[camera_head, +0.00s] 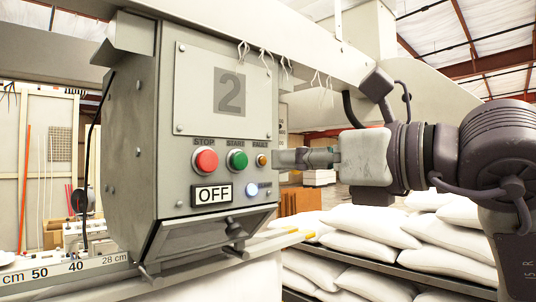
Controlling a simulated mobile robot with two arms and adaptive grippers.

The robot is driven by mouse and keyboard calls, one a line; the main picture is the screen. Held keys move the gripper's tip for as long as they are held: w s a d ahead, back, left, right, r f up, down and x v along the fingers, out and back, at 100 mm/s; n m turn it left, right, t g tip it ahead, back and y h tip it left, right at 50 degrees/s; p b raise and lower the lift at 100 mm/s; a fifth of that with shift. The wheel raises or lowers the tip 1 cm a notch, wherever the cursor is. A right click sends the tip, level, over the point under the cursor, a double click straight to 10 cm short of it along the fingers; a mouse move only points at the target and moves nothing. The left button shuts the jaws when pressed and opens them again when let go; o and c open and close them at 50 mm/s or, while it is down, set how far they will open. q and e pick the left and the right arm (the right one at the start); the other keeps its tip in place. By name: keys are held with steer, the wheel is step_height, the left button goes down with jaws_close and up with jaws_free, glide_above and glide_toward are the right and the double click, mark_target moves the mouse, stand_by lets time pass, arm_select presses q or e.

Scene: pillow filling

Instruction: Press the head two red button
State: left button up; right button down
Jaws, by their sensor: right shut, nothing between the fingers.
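A grey control box marked "2" (225,120) stands in the middle-left of the head view. Its red button (206,160), under the label STOP, is on the left of the button row. The green START button (237,159) is in the middle, and the small amber FAULT button (262,160) is on the right. A sign below reads OFF (212,194), beside a lit white-blue lamp (252,190). My right gripper (280,158) is shut and empty, pointing left, its tips just right of the amber button. I cannot tell whether they touch the box. My left gripper is not in view.
White pillows (365,228) lie stacked on shelves (395,265) behind and below my right arm. A rail with a centimetre scale (75,276) runs below the box. A beam with hooks (300,45) crosses above it. The front of the box is clear left of my right gripper.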

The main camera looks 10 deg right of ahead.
mark_target(211, 160)
steer(key=p+x, duration=0.6)
steer(key=x, duration=0.5)
steer(key=shift+w+a+r, duration=0.15)
steer(key=shift+a+r, duration=0.05)
steer(key=shift+w+a+f+p, duration=0.1)
steer(key=shift+w+a+p, duration=0.25)
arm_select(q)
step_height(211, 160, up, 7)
arm_select(e)
steer(key=shift+w+f, duration=0.1)
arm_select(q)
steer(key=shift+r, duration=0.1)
